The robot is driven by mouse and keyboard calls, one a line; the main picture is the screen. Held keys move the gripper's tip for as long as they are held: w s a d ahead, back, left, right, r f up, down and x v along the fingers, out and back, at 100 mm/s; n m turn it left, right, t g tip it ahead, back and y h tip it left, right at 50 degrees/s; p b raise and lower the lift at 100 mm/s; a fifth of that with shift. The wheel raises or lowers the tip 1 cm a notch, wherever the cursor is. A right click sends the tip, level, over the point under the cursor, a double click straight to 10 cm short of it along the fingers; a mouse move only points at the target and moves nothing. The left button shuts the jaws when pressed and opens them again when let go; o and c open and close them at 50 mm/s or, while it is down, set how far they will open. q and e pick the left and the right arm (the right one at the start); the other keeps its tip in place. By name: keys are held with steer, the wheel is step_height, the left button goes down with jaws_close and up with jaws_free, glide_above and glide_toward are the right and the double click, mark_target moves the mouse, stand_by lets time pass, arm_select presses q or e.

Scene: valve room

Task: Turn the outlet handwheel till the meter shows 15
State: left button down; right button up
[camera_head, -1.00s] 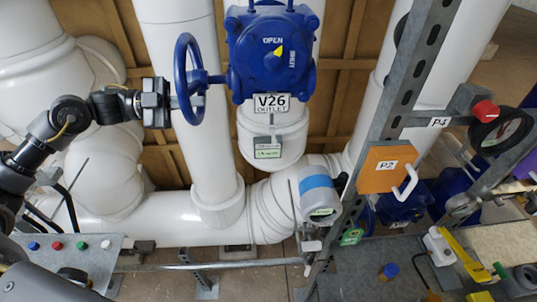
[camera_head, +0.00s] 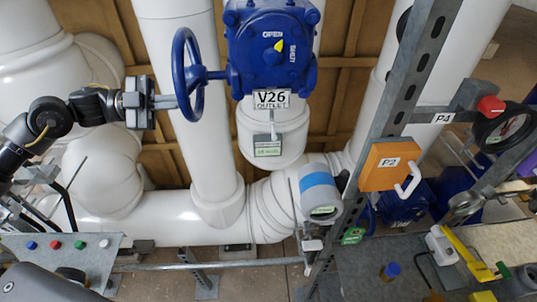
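The outlet handwheel (camera_head: 187,74) is a blue wheel seen nearly edge-on, on the left side of the blue valve body (camera_head: 271,47) tagged V26 OUTLET. The yellow pointer (camera_head: 279,45) on the valve sits between the OPEN and SHUT marks. My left gripper (camera_head: 168,102) is at the lower left rim of the wheel, its fingers side-on and reaching the rim. I cannot tell whether they are closed on it. A grey meter with a blue band (camera_head: 319,194) sits on the pipe below; its reading is too small to read. My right gripper is out of view.
A button panel (camera_head: 65,250) is at lower left. White pipes surround the valve.

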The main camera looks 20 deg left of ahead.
arm_select(q)
steer(key=b+v, duration=0.8)
steer(key=v, duration=0.1)
steer(key=shift+s+a, duration=0.2)
